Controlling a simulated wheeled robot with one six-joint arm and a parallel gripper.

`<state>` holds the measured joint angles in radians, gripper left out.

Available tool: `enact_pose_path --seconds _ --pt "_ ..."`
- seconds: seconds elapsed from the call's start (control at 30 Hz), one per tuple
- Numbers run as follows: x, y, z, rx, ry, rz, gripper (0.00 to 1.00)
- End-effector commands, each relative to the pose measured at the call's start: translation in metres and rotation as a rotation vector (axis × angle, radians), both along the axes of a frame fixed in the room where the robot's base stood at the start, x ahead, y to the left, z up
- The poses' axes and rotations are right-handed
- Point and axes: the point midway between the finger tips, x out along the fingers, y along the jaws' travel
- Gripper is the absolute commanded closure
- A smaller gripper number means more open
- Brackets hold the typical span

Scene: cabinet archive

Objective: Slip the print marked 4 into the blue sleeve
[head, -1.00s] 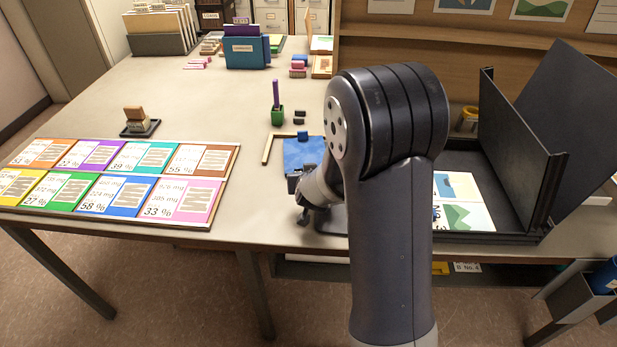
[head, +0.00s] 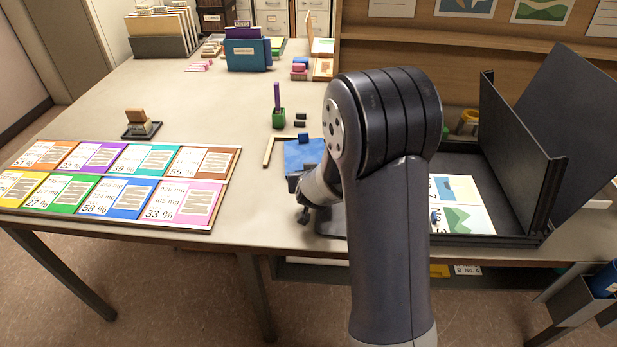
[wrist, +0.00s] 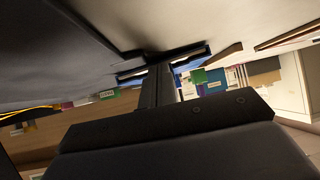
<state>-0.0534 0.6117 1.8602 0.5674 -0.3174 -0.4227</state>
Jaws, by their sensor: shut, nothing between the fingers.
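The blue sleeve (head: 301,152) lies flat on the table beside an L-shaped wooden strip; my arm hides part of it. My gripper (head: 304,214) is shut and empty, low over the table's front edge, nearer to me than the sleeve. In the wrist view its dark fingers (wrist: 156,88) point away, close to the table surface. Two prints, one with a blue and yellow picture (head: 457,188) and one with a green hill (head: 465,220), lie in the black box at right. Their labels are partly hidden or too small to read surely. I cannot identify the print marked 4.
The black box (head: 500,238) has tall upright panels at right. A board of coloured cards (head: 110,190) fills the left front. The middle left of the table is clear.

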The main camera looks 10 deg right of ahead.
Motion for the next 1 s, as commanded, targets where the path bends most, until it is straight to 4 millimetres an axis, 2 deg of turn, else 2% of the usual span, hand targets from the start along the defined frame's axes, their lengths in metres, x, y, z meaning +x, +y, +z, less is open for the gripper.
enact_pose_path --seconds 0.53,1.0 --pt "-0.052 0.008 0.001 0.0 0.001 0.001 1.0" --pt "-0.059 0.009 0.003 0.001 0.0 0.001 1.0"
